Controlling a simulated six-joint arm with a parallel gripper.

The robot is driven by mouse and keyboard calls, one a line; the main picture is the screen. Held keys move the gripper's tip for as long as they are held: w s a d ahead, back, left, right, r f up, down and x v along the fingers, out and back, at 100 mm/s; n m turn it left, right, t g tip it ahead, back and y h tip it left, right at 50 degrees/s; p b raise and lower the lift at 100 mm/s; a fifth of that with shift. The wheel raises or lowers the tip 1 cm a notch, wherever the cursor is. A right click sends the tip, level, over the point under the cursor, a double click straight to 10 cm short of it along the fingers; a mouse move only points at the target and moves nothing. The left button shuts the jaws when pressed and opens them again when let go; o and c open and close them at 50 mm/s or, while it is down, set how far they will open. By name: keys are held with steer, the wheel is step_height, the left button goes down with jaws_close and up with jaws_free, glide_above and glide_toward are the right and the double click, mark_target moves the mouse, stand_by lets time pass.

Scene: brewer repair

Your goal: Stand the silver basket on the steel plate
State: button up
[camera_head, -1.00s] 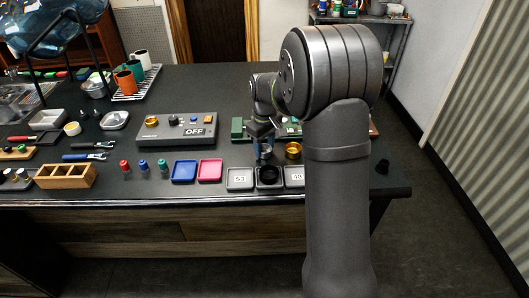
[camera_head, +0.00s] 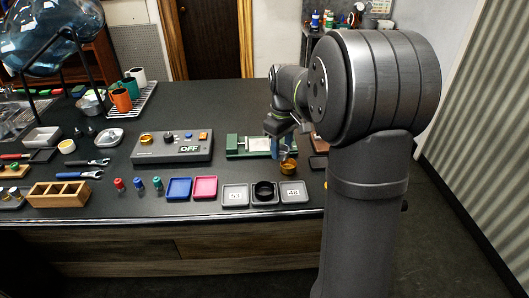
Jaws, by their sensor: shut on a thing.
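My gripper (camera_head: 284,152) is small and partly dark in the head view, over the right part of the table, just behind a gold ring-shaped piece (camera_head: 288,169). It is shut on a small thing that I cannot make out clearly. I cannot pick out the silver basket for sure. A green fixture (camera_head: 233,148) with a pale metal part in its middle (camera_head: 258,145) lies just left of my gripper. I cannot tell whether that pale part is the steel plate.
In front stand a grey tray marked 53 (camera_head: 235,187), a tray with a black ring (camera_head: 264,190) and a tray marked 49 (camera_head: 292,186). Blue (camera_head: 179,182) and pink (camera_head: 205,179) trays lie left. A grey switch box (camera_head: 173,155) reads OFF.

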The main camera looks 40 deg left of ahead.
steer(key=w+d+r, duration=0.2)
steer(key=d, duration=0.2)
steer(key=w+a+f, duration=0.1)
steer(key=a, duration=0.5)
steer(key=w+a+f, duration=0.1)
steer(key=a, duration=0.5)
steer(key=w+a+f, duration=0.1)
steer(key=w+a, duration=0.1)
steer(key=a, duration=0.4)
steer(key=shift+w, duration=0.1)
steer(key=shift+a+f, duration=0.2)
steer(key=shift+a, duration=0.05)
steer(key=shift+f, duration=2.05)
steer(key=shift+f, duration=0.55)
steer(key=o, duration=1.1)
steer(key=shift+c, duration=0.2)
